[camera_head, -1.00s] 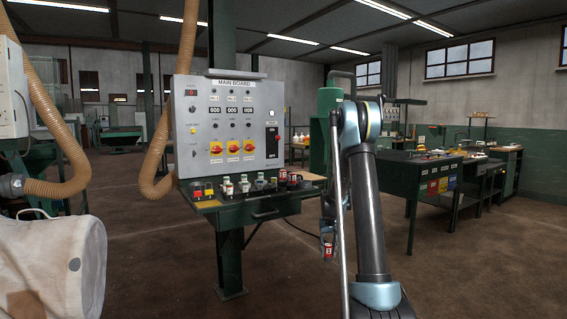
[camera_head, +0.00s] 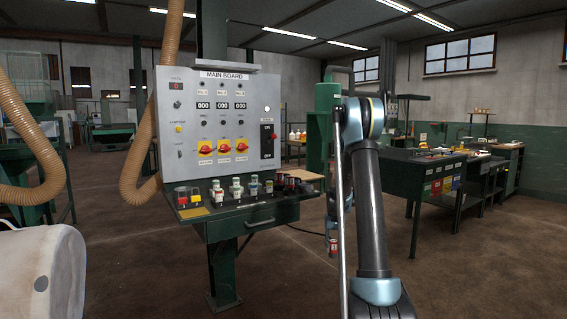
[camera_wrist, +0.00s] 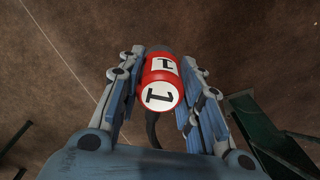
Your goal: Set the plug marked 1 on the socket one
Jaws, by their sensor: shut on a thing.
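The plug marked 1 (camera_wrist: 160,90) is a red cylinder with a white label and a white end face, each with a black 1. In the wrist view my gripper (camera_wrist: 165,70) is shut on it, with a finger on each side. In the head view the plug (camera_head: 333,246) hangs low, to the right of the board; my gripper there is mostly hidden behind my arm. The main board (camera_head: 217,120) is a grey panel above a green shelf. Several plugs and sockets (camera_head: 240,188) stand along that shelf. I cannot tell which one is socket one.
A green drawer unit (camera_head: 240,220) on a post carries the board. A white bulk bag (camera_head: 40,275) is at the lower left, with a beige hose (camera_head: 40,150) above. A dark workbench (camera_head: 415,180) stands at the right. The floor between is clear.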

